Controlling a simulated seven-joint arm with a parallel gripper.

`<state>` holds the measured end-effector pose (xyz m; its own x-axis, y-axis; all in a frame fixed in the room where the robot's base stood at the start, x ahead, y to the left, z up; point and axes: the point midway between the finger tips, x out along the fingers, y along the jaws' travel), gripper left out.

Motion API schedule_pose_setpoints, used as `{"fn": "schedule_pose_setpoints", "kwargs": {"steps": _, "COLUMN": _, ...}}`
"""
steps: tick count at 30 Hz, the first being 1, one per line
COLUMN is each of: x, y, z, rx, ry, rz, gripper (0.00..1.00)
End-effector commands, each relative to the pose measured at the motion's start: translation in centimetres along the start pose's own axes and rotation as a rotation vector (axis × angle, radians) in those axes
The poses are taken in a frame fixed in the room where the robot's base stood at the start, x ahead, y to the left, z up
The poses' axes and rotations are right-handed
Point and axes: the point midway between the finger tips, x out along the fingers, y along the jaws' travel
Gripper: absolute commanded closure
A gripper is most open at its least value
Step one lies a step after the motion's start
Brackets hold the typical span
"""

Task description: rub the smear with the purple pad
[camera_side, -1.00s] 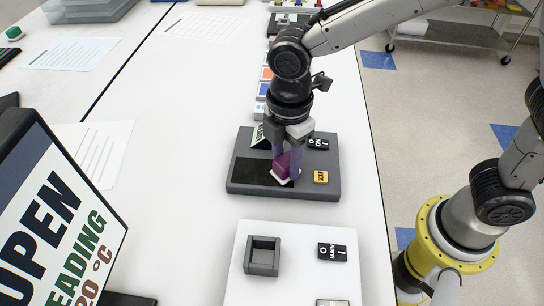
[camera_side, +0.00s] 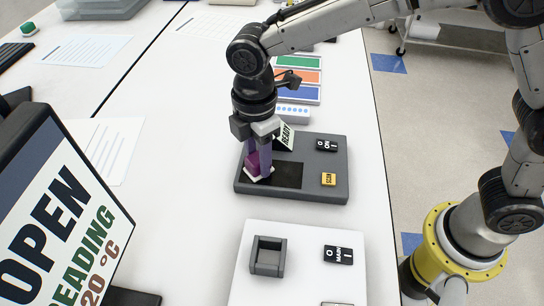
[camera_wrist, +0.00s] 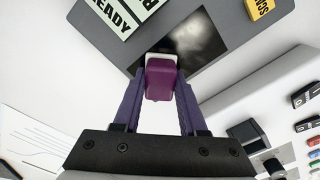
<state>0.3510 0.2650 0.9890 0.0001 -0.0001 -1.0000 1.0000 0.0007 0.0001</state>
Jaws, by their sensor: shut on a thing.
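My gripper (camera_side: 259,160) is shut on the purple pad (camera_side: 253,163), which has a white bottom layer. In the wrist view the purple pad (camera_wrist: 160,80) sits between both purple fingers of my gripper (camera_wrist: 160,88). The pad is at the left end of the black panel (camera_side: 288,175) on a dark grey device (camera_side: 325,190). It looks to be touching or very near the surface; I cannot tell which. In the wrist view the black panel (camera_wrist: 205,40) carries a faint lighter haze, which may be the smear; its edges are unclear. The pad hides part of the panel.
A white unit (camera_side: 300,240) with a grey square holder (camera_side: 268,255) stands in front. A screen reading OPEN (camera_side: 60,215) stands at left. White table is clear left of the device.

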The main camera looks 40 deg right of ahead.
Motion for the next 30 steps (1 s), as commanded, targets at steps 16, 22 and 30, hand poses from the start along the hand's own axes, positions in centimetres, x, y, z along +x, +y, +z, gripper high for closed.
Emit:
{"fn": "schedule_pose_setpoints", "kwargs": {"steps": 16, "x": -3.0, "y": 2.0, "z": -2.0, "rx": 0.0, "ry": 0.001, "rz": 0.001, "gripper": 1.0}}
{"fn": "schedule_pose_setpoints", "kwargs": {"steps": 22, "x": -4.8, "y": 2.0, "z": -2.0, "rx": 0.0, "ry": 0.001, "rz": 0.002, "gripper": 1.0}}
{"fn": "schedule_pose_setpoints", "kwargs": {"steps": 30, "x": -7.2, "y": 2.0, "z": -2.0, "rx": 0.0, "ry": 0.002, "rz": 0.002, "gripper": 1.0}}
